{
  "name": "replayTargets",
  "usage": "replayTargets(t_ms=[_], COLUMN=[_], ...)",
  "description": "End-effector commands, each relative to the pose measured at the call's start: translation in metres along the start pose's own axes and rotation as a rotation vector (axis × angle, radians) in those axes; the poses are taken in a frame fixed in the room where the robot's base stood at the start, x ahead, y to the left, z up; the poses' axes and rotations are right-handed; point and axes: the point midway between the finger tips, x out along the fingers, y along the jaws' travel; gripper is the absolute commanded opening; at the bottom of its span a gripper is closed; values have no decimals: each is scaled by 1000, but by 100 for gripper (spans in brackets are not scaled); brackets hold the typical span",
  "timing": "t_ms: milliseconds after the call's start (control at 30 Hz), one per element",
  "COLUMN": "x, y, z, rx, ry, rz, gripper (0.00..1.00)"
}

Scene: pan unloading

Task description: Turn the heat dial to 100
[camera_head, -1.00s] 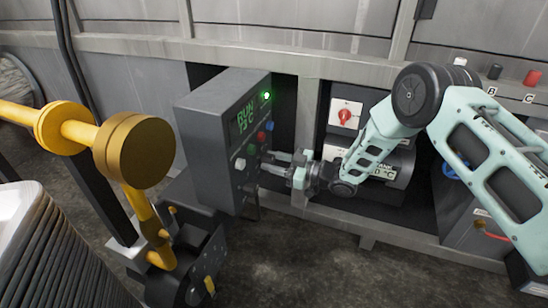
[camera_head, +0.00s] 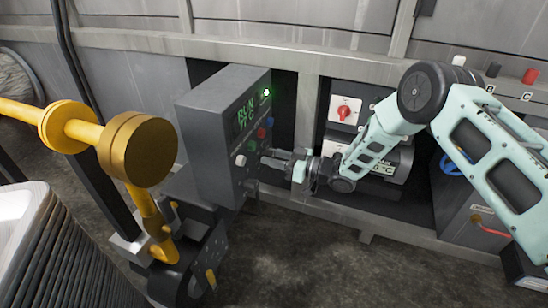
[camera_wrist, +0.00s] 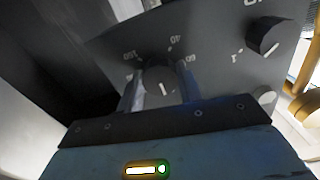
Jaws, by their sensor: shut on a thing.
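The heat dial (camera_wrist: 158,77) is a dark round knob on a grey panel face, ringed by white numbers. In the wrist view it sits between my two fingers, and a short white mark shows on it. Some numbers are tilted and blurred, so I cannot tell the exact setting. My gripper (camera_head: 265,161) is shut on the dial, coming from the right side of the control box (camera_head: 212,140). In the head view the fingers hide the dial. The green display (camera_head: 246,112) on the box is lit, with text too blurred to read surely.
A second dark knob (camera_wrist: 263,37) sits on the same panel in the wrist view. Coloured buttons (camera_head: 262,132) and a green lamp (camera_head: 266,92) are near my gripper. A red switch (camera_head: 344,112) stands behind my arm. A yellow pipe (camera_head: 75,125) is at left.

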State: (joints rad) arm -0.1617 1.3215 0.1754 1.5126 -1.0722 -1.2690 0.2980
Motion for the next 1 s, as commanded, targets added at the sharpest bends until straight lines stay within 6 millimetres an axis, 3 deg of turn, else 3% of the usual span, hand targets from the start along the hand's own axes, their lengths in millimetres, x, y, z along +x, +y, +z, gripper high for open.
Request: replayTargets(t_ms=[33, 67, 133, 433, 567, 667, 1000], x=[-1, -1, -1, -2, -11, -27, -107], y=[0, 0, 0, 0, 1, 1, 1], z=[2, 2, 2, 1, 0, -2, -2], rx=[2, 2, 1, 0, 1, 1, 2], ry=[-4, -4, -4, -2, -3, -3, -3], rz=[1, 1, 1, 1, 3, 3, 5], gripper=[13, 38, 57, 57, 57, 57, 57])
